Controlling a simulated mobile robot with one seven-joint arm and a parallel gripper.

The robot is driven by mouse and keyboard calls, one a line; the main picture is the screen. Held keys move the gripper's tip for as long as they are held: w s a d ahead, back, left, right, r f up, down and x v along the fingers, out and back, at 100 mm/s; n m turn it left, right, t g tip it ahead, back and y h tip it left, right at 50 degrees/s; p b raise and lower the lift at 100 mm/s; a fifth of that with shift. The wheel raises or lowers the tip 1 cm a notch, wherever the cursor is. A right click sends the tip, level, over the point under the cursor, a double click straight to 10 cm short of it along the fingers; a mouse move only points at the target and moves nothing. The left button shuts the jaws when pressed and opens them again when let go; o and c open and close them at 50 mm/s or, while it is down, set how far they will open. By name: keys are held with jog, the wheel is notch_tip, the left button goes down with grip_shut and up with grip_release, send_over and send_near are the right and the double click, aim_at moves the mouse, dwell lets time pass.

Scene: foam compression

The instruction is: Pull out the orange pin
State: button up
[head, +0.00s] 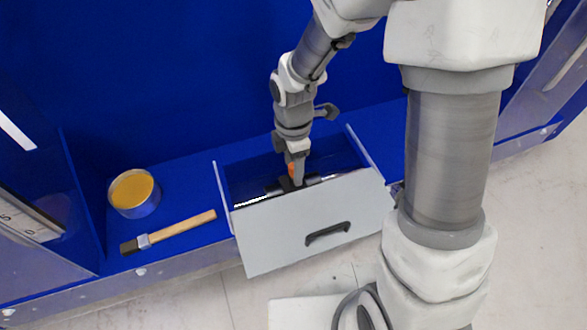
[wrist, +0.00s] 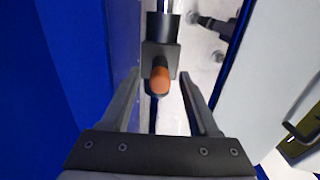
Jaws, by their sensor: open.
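The orange pin (wrist: 160,78) shows end-on in the wrist view, standing out of a black block (wrist: 158,52) on a metal rod (wrist: 172,6). My gripper (wrist: 161,74) is open, with one finger to each side of the pin; I cannot tell whether either touches it. In the head view my gripper (head: 294,163) points down into the grey-fronted drawer (head: 275,230), close behind its front panel. A bit of orange (head: 291,169) shows beside the fingers there. The lower part of the pin is hidden.
A yellow-topped can (head: 133,189) and a wooden-handled brush (head: 170,231) lie on the blue shelf left of the drawer. The drawer front has a black handle (head: 327,234). Blue walls (head: 150,70) close off the back and left. The drawer's side walls stand near my gripper.

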dwell(0.4)
grip_shut()
dwell(1.4)
jog(key=shift+r+p, duration=3)
